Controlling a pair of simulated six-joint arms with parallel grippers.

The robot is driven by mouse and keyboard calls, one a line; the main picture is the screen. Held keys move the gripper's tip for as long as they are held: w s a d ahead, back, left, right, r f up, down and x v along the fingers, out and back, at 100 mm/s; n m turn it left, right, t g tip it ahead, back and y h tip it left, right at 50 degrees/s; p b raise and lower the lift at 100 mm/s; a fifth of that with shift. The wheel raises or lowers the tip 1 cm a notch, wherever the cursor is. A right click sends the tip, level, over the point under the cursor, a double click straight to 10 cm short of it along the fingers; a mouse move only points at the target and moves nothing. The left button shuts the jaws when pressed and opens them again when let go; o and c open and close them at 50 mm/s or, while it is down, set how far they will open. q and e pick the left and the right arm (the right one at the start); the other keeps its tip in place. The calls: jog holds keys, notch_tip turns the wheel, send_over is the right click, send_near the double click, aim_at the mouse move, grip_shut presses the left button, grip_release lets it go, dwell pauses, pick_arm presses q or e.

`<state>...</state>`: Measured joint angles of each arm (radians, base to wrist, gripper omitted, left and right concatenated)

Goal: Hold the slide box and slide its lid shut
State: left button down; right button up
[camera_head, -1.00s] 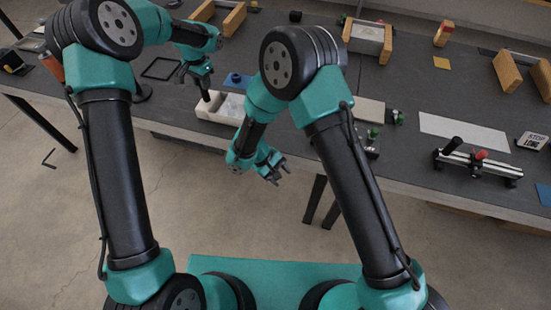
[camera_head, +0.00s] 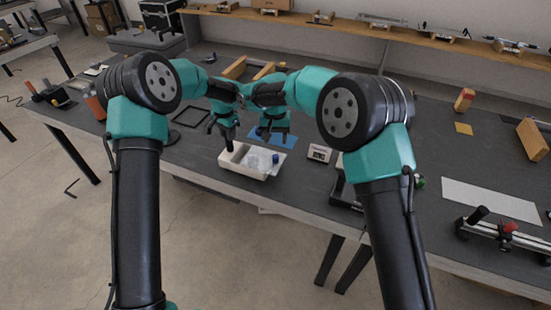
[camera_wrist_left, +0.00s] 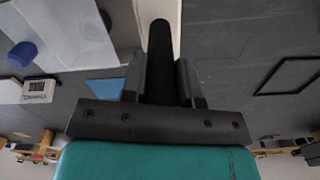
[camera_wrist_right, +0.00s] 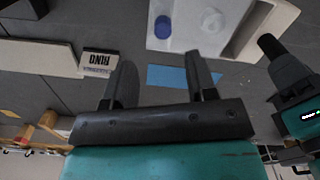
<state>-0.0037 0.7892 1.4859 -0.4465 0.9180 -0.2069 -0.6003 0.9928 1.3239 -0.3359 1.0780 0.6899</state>
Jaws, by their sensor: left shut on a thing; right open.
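The slide box (camera_head: 238,168) is a white open-topped tray near the table's front edge. Its pale translucent lid (camera_head: 258,162) covers the right part, leaving the left part open. A blue knob (camera_head: 276,158) stands at the lid's right end; it also shows in the right wrist view (camera_wrist_right: 162,27). My left gripper (camera_head: 224,130) is shut on a black upright handle (camera_wrist_left: 160,45) at the box's left end. My right gripper (camera_head: 273,138) is open and empty behind the box, apart from the knob. In its wrist view, the right gripper (camera_wrist_right: 160,72) points toward the lid.
A blue mat (camera_head: 285,140) lies behind the box. A small lettered block (camera_head: 319,153) stands to its right. A black square frame (camera_head: 190,115) lies to the left. A dark fixture (camera_head: 345,190) is to the right, and a rail device (camera_head: 490,228) is farther right.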

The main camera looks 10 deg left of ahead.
aim_at(275, 156)
jog(key=shift+w+a+r, duration=0.1)
jog(key=shift+w+r, duration=0.3)
jog(key=shift+r, duration=0.2)
notch_tip(275, 156, down, 12)
dwell(0.5)
grip_shut()
dwell(0.4)
